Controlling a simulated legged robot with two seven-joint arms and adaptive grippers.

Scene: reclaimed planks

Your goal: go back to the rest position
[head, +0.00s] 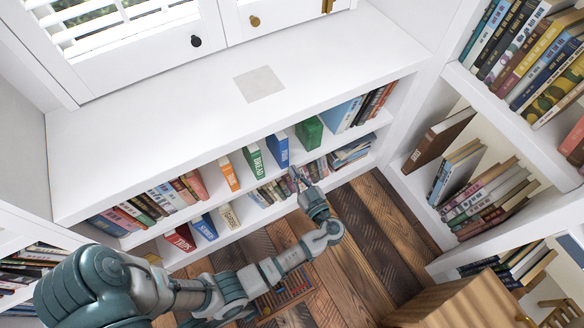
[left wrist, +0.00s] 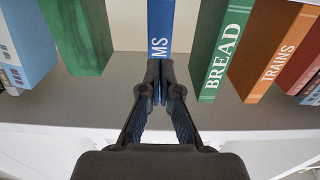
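My left gripper (head: 300,180) is in front of the low white bookshelf, its arm reaching in from the lower left. In the left wrist view its fingertips (left wrist: 160,88) meet, and I see nothing held between them. They overlap the lower part of a blue book (left wrist: 160,25) whose spine shows the letters "MS". I cannot tell whether they touch it. The blue book (head: 278,150) stands upright on the upper shelf. It is between the green BREAD book (head: 253,161) and a plain green book (head: 309,133). My right gripper is in neither view.
The white counter top (head: 170,130) carries only a pale grey square (head: 258,83). Tall bookshelves (head: 500,110) stand at the right. A wooden cabinet (head: 465,302) is at the lower right. The plank floor (head: 375,225) between is partly clear.

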